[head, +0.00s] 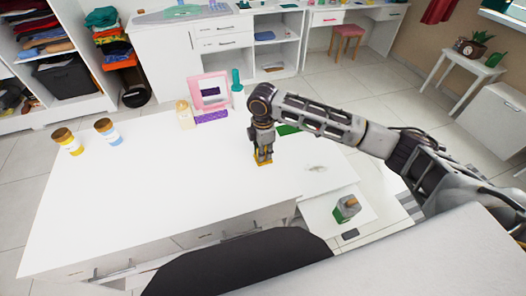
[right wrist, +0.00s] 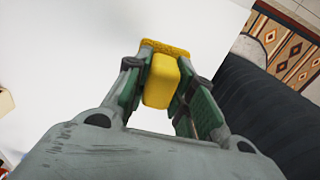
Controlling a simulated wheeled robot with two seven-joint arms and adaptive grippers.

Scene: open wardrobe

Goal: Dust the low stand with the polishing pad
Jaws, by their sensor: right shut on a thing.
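The low stand (head: 150,195) is a wide white unit with drawers in its front. A small greyish smudge (head: 317,168) shows on its top near the right side. My right gripper (head: 263,150) points down over the stand's right half and is shut on the yellow polishing pad (head: 264,161). In the right wrist view the pad (right wrist: 161,80) sits between the green fingers, its rough yellow face toward the white top. The pad is at or just above the surface; I cannot tell if it touches. My left gripper is not in view.
Two jars (head: 67,141) with brown lids stand at the left edge. A pink frame (head: 210,90), a cream bottle (head: 185,114), a purple roll (head: 211,116) and a teal bottle (head: 237,80) stand at the back. A green-and-grey container (head: 346,208) stands lower right. The stand's middle is clear.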

